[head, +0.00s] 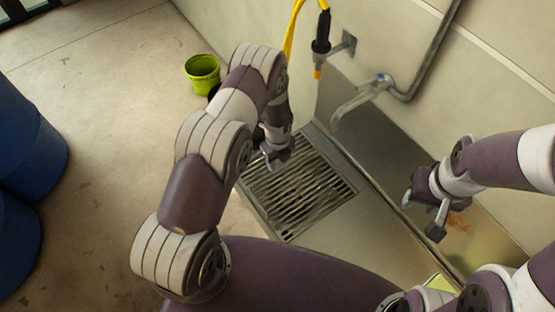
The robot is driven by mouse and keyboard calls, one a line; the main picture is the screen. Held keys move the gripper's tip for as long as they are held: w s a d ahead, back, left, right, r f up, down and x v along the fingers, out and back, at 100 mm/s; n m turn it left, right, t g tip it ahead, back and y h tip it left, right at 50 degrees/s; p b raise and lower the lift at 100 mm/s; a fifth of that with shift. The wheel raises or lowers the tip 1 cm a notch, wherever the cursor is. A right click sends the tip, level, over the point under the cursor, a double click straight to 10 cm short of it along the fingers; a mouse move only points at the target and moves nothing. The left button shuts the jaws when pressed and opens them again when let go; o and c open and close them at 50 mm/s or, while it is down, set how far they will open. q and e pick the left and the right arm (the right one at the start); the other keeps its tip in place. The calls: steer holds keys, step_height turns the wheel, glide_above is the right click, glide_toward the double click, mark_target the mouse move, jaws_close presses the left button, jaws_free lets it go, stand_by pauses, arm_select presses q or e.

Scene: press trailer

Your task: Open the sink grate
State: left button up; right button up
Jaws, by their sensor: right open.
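The sink grate (305,190) is a slatted metal panel in the steel sink unit, in the middle of the head view. It looks flat in its frame. My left gripper (277,158) is over the grate's far left part. I cannot tell whether it touches the slats, or whether its fingers are open or shut. My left arm hides part of the grate's left edge. My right gripper (422,218) is open and empty, over the steel surface to the right of the grate, apart from it.
A tap (360,97) and a grey pipe (430,60) stick out from the wall behind the sink. A yellow hose with a black nozzle (321,40) hangs beside them. A green bucket (203,74) stands on the floor. Blue barrels (28,140) stand at the left.

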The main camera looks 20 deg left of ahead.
arm_select(q)
steer(key=shift+f, duration=0.2)
jaws_close()
stand_by(1.2)
jaws_free()
step_height(320, 180, up, 13)
steer(key=p, duration=0.1)
steer(key=shift+f, duration=0.15)
